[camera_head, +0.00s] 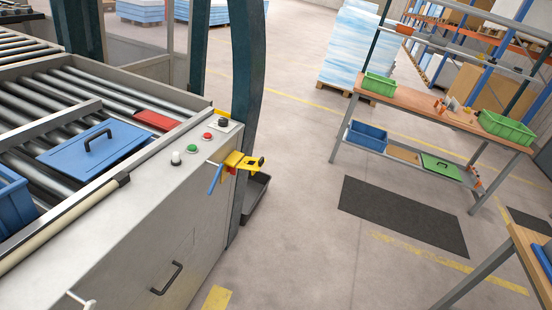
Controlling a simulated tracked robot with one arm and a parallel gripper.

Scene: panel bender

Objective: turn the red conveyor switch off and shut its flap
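A small yellow fitting (242,163) is mounted at the right end of the grey conveyor housing, at its upper front edge. A yellow plate sticks out to the right with a dark piece at its tip, and a small red part (233,171) shows beneath its left side. The fitting looks like the switch with its flap, but the flap's exact position and the switch's setting are too small to tell. A blue lever (215,179) hangs just to its left. My gripper is not in view.
The housing top carries a red button (207,136), a green button (192,148), a white knob (176,158) and a black knob (223,122). A blue lid (95,148) lies on the rollers. A dark post (247,90) stands behind the fitting. Open floor (300,210) lies to the right, before a workbench (430,106).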

